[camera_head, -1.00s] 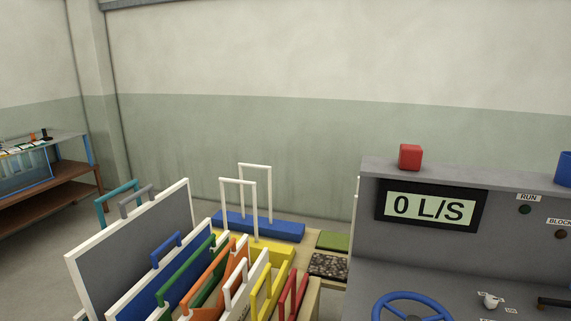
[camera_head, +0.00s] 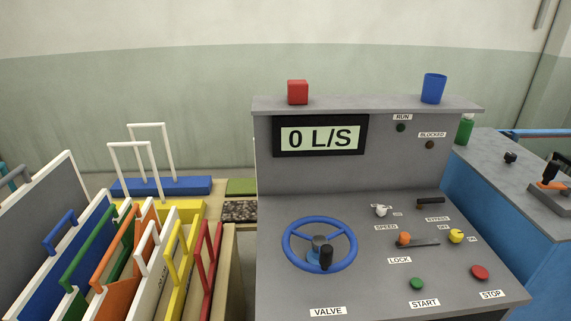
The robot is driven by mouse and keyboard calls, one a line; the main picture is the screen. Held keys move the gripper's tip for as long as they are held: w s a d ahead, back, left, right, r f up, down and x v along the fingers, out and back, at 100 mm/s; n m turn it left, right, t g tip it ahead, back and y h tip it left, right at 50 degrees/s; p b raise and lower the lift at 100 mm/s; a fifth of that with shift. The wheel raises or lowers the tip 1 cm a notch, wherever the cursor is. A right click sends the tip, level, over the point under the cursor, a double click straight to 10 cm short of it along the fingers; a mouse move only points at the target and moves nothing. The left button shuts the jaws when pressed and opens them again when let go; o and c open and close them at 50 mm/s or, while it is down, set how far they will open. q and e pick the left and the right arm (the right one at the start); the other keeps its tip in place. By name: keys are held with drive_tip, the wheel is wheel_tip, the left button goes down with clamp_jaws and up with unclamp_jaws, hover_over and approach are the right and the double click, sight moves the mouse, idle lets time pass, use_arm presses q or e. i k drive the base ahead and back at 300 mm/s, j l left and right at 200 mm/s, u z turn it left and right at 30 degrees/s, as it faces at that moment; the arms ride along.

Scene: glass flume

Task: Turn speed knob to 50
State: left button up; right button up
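The speed knob (camera_head: 381,210) is a small white knob on the sloping grey console, just above the label reading SPEED. Its pointer direction and scale marks are too small to read. The display (camera_head: 320,137) on the upright panel reads 0 L/S. Neither of my grippers is in view.
Around the knob are a blue valve wheel (camera_head: 319,246), an orange lock control (camera_head: 404,239), a black bypass lever (camera_head: 430,202), a yellow knob (camera_head: 456,236), a green START button (camera_head: 417,284) and a red STOP button (camera_head: 480,272). Coloured handled panels stand at left.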

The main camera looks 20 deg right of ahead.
sight(381, 211)
drive_tip(key=z, duration=1.3)
